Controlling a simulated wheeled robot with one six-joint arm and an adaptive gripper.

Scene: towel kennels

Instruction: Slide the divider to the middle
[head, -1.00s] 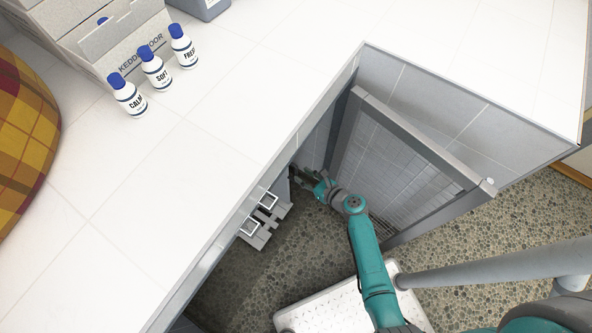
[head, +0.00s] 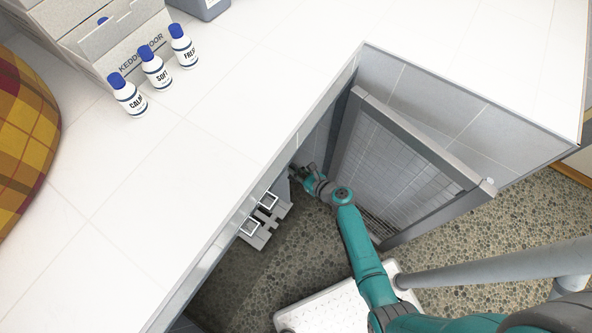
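My gripper (head: 297,173) reaches under the white counter into the opening beside the mesh door. Its fingertips are small, dark and partly covered by the counter edge. I cannot tell whether they are open or shut. A pale grey panel edge (head: 284,188) shows just below and left of the fingertips and may be the divider. Most of it is hidden under the counter. I cannot tell whether my gripper touches it. Grey fittings with white square frames (head: 269,201) sit in front of it, lower left of my gripper.
The mesh door (head: 385,165) stands open to the right of my arm. Several bottles (head: 155,70) and a grey box (head: 115,45) stand on the counter (head: 180,170).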

